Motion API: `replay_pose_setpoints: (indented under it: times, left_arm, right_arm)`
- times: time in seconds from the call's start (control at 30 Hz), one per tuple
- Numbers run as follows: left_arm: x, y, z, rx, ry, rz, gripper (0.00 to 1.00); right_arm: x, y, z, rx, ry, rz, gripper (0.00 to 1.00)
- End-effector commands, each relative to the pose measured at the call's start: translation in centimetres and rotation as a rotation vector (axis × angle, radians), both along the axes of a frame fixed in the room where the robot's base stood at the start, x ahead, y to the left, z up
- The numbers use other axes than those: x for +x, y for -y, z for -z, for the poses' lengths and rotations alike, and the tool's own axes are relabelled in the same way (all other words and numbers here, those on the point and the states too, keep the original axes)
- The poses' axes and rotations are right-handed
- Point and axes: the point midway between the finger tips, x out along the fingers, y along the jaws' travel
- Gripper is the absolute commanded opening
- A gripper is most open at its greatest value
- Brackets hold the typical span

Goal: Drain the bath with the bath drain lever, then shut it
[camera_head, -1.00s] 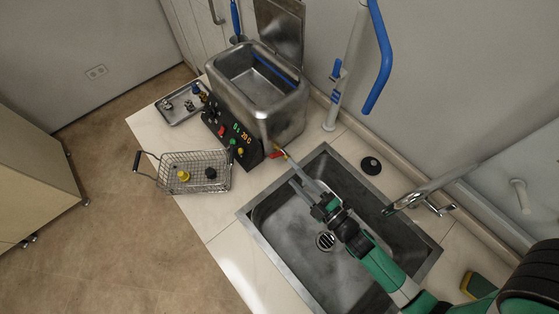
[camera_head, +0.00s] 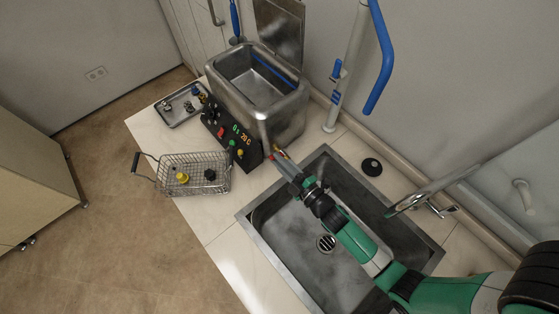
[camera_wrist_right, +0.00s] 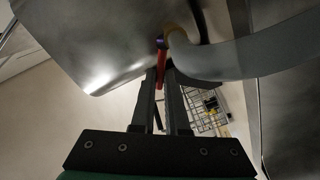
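The steel bath (camera_head: 262,118) stands at the back of the counter, its lid (camera_head: 281,28) raised. Its red drain lever (camera_head: 271,157) is low on the side facing the sink. My right gripper (camera_head: 279,162) reaches over the sink to the lever. In the right wrist view its fingertips (camera_wrist_right: 161,72) are either side of the lever's lower part. I cannot tell whether they press on it. The water level cannot be made out. My left gripper is out of view.
The sink (camera_head: 262,222) lies under my right arm, with a faucet (camera_head: 425,192) at its right. A wire basket (camera_head: 205,160) and a metal tray (camera_head: 172,116) are to the left.

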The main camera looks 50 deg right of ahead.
Motion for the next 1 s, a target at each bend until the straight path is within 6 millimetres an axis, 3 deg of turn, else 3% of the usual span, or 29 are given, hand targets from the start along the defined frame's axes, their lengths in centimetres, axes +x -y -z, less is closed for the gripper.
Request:
replay_pose_setpoints:
  times: [0.57,1.0]
  left_arm:
    - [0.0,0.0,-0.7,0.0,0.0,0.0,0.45]
    - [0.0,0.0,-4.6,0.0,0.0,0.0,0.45]
  right_arm:
    - [0.0,0.1,-0.4,0.042,0.006,0.001,0.0]
    - [-0.2,1.1,-1.7,0.342,0.049,0.003,0.0]
